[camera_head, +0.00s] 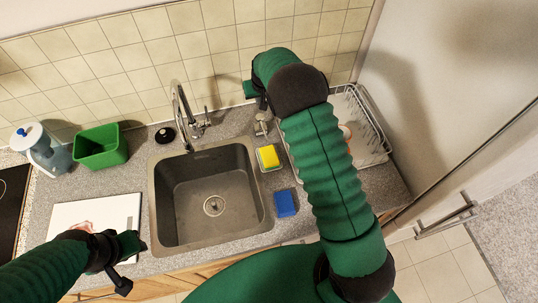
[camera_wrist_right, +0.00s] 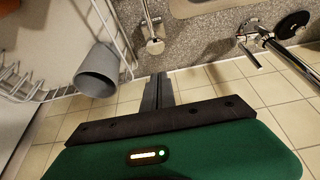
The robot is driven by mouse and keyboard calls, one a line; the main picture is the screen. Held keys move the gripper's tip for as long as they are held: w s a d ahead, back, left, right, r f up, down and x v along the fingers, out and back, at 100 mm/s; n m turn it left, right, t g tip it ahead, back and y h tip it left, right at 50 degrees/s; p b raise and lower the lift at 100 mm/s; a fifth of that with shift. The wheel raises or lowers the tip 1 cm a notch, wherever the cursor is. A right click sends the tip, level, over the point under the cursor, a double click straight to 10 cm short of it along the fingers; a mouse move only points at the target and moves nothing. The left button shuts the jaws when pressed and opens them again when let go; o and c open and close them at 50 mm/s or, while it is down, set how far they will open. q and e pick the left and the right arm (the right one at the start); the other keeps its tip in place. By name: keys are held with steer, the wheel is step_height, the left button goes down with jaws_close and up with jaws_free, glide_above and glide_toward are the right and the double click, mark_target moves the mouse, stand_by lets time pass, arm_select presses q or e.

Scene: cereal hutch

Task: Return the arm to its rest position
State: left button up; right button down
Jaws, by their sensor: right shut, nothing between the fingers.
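My right arm reaches across the counter to the back wall, its green sleeve covering part of the dish rack. My right gripper (camera_head: 261,101) is at the arm's far end, small and partly hidden, between the faucet and the rack. In the right wrist view its dark fingers (camera_wrist_right: 158,88) are together with nothing between them. A grey cup (camera_wrist_right: 98,70) by the white rack wires is to their left, apart from them. My left gripper (camera_head: 124,268) is low at the left, over the front of a white board (camera_head: 97,214); its finger opening cannot be made out.
The sink (camera_head: 211,235) is in the middle, with a tall faucet (camera_head: 180,105) behind it. A yellow sponge (camera_head: 268,156), a blue sponge (camera_head: 286,203) and the dish rack (camera_head: 372,135) are to its right. A green bin (camera_head: 100,147) and a pitcher (camera_head: 42,150) stand at the left.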

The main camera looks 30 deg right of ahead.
stand_by(0.4)
steer(key=s+a+f+n+b, duration=0.1)
steer(key=s+a+f+b, duration=0.1)
steer(key=s, duration=0.8)
steer(key=s+a+f+n+g+b, duration=0.1)
steer(key=s+a+b, duration=0.4)
steer(key=s, duration=0.5)
steer(key=s+a+f+n+y+b, duration=0.1)
steer(key=s+a+f+b, duration=0.2)
steer(key=s, duration=0.8)
steer(key=shift+a+f+g+b, duration=0.15)
steer(key=shift+a+g+b, duration=0.25)
steer(key=shift+a+b, duration=0.55)
steer(key=shift+a, duration=0.2)
steer(key=shift+s, duration=0.1)
